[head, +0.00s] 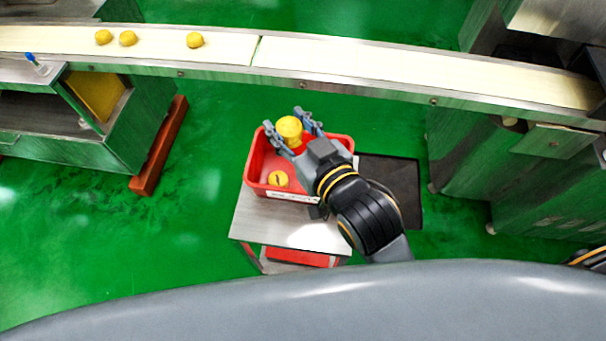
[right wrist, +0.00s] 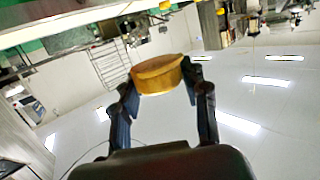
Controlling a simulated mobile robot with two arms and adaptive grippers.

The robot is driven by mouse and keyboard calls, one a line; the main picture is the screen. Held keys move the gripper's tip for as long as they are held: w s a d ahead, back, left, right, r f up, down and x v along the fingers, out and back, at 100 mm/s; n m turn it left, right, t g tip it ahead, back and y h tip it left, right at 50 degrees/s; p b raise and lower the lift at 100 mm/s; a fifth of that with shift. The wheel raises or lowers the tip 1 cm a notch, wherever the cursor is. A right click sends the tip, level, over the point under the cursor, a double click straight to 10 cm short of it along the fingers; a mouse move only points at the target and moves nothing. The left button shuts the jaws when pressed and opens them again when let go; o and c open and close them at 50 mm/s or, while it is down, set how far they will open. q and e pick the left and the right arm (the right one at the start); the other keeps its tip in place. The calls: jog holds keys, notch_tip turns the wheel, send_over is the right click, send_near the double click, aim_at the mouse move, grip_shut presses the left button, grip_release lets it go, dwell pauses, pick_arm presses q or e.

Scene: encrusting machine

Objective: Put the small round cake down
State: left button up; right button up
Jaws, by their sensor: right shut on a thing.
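My right gripper (head: 292,130) is over the red crate (head: 257,160) and is shut on a small round yellow cake (head: 289,127). In the right wrist view the held cake (right wrist: 158,75) sits between the two fingertips. Another yellow cake (head: 278,179) lies in the near left part of the crate. My arm hides the right part of the crate, and how far the held cake is above its floor is hard to tell. My left gripper does not show.
The crate stands on a small metal cart (head: 258,222) with a red item on its lower shelf. Behind it runs a pale conveyor belt (head: 340,62) with several yellow cakes at the left. Green cabinets stand left and right. A dark mat (head: 408,180) lies right of the cart.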

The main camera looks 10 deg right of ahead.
jog(key=shift+s+a+f+n+g+y, duration=0.15)
jog(key=shift+s+a, duration=0.05)
jog(key=shift+a, duration=0.2)
jog(key=shift+s+a+f+n+g+y, duration=0.1)
jog(key=shift+s+a+n+g+y, duration=0.1)
jog(key=shift+a, duration=0.2)
jog(key=shift+s+a+f, duration=0.1)
jog(key=shift+s+a, duration=0.05)
jog(key=shift+s, duration=0.05)
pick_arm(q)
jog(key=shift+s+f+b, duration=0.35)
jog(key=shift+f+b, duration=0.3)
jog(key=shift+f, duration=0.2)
pick_arm(e)
jog(key=w+d+f, duration=0.4)
jog(key=d+f, duration=0.8)
jog(key=shift+d+f, duration=0.2)
jog(key=shift+f, duration=0.1)
jog(key=shift+w, duration=0.1)
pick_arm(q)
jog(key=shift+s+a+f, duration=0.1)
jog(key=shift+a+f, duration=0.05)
pick_arm(e)
jog(key=shift+f, duration=0.6)
jog(key=o, duration=1.1)
